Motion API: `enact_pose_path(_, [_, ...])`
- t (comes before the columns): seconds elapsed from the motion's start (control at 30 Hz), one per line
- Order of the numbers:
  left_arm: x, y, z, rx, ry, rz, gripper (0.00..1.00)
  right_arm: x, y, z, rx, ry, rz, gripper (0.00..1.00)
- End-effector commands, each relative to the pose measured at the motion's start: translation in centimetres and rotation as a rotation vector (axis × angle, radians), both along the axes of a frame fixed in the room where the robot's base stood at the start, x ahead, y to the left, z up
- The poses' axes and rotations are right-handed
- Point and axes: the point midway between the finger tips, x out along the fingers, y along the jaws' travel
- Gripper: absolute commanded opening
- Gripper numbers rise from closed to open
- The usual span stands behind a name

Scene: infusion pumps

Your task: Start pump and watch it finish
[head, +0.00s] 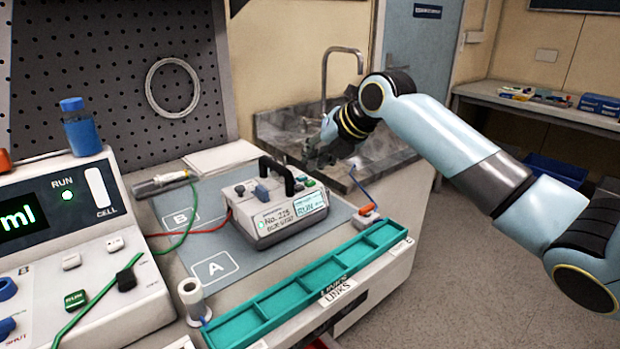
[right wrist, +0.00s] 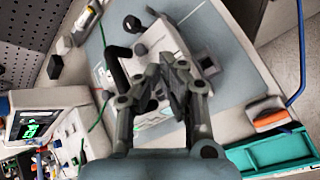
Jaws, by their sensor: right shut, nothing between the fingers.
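The pump (head: 276,211) is a grey-white box with a black carry handle, labelled No. 226, standing on the blue-grey mat between the areas marked A and B. Its small screen (head: 311,204) is lit and seems to read RUN. My right gripper (head: 318,157) is shut and empty, just behind and above the pump's right end. In the right wrist view the shut fingers (right wrist: 172,78) hang over the pump (right wrist: 160,45) and hide part of it. I cannot tell whether they touch it. My left gripper is not in view.
A larger console (head: 75,240) at left shows "ml" and a lit green RUN lamp. A teal divided tray (head: 305,283) lies along the bench's front edge. A white spool (head: 192,300) stands by it. Red and green leads cross the mat. A sink (head: 375,150) is behind.

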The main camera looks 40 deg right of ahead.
Motion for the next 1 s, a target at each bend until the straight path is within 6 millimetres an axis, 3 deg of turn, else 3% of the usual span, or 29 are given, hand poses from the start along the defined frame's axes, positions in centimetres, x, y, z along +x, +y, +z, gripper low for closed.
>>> enact_pose_path(0.03, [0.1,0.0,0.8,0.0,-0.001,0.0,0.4,0.0,0.0,1.0,0.0,-0.001,0.0,0.0])
enact_pose_path(0.33, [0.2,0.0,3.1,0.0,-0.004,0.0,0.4,0.0,0.0,3.8,-0.001,0.0,0.001,0.0])
enact_pose_path(1.0, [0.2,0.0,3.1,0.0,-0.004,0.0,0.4,0.0,0.0,3.8,0.0,0.0,0.0,0.0])
